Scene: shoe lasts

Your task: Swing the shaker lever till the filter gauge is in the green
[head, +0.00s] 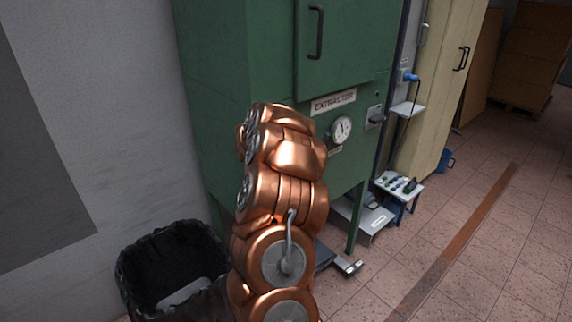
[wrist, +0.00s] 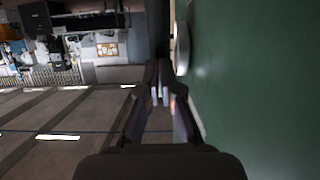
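The green extractor cabinet (head: 225,90) stands in the middle of the head view, and its green face fills the right of the wrist view (wrist: 255,80). The round white filter gauge (head: 341,130) is on its front below the label; its dark needle is too small to read against any green zone. I cannot make out the shaker lever in the head view; my copper arm covers part of the cabinet front. In the wrist view my gripper (wrist: 160,96) has its fingertips close together beside the green face. A dark upright bar (wrist: 158,35) lies beyond them; I cannot tell whether they touch it.
A black-lined bin (head: 172,262) stands left of my arm. A small white table with controls (head: 398,186) and a low grey unit (head: 372,217) stand right of the cabinet. A beige cabinet (head: 440,90) is farther right. The tiled floor at the right is mostly clear.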

